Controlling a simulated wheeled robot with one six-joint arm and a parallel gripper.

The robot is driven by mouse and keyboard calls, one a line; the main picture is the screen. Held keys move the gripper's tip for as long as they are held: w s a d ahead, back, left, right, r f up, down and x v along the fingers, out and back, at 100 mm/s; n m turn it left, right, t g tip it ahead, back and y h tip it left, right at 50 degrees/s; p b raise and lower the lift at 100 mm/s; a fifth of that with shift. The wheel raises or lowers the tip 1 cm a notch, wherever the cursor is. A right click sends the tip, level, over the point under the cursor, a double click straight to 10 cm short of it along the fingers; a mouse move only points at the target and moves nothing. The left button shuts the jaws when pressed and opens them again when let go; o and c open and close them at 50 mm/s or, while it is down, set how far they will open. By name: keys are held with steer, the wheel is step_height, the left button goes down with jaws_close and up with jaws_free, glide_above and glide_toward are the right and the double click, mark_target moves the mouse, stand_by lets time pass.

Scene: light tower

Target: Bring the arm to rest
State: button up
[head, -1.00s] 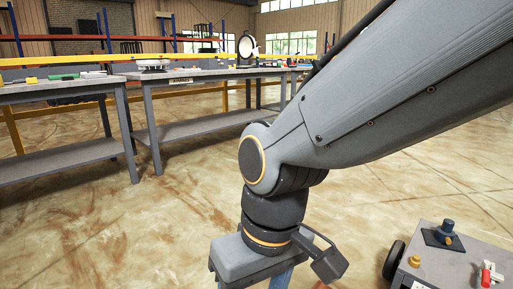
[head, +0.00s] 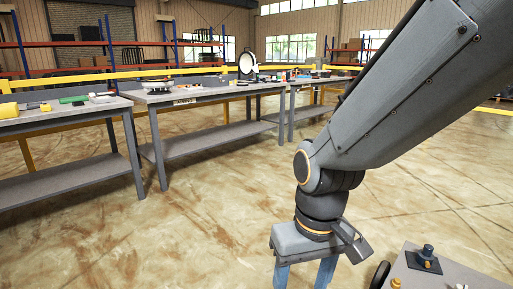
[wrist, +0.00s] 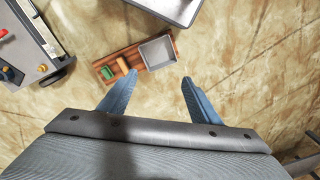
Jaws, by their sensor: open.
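My gripper (head: 303,272) hangs at the lower right of the head view, pointing down over the floor. Its blue fingers are apart, and the tips are cut off by the bottom edge. In the wrist view my gripper (wrist: 153,90) shows two spread blue fingers with nothing between them. Below lies a reddish-brown wooden board (wrist: 107,64) with a grey square tray (wrist: 157,52), a green block (wrist: 107,72) and an orange piece (wrist: 122,64). The fingers look apart from these things.
A grey cart (head: 448,272) with a dark knobbed fitting (head: 425,257) stands at the lower right. Workbenches (head: 190,95) with small items line the left and back, before a yellow rail (head: 180,71). The floor (head: 215,215) between is clear.

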steer(key=s+d+r+m+p, duration=0.2)
steer(key=d+r+m+p, duration=0.1)
steer(key=d+r+p, duration=0.8)
steer(key=shift+s+r+h+p, duration=0.3)
steer(key=shift+r+p, duration=1.15)
steer(key=shift+p, duration=1.5)
steer(key=shift+w, duration=0.1)
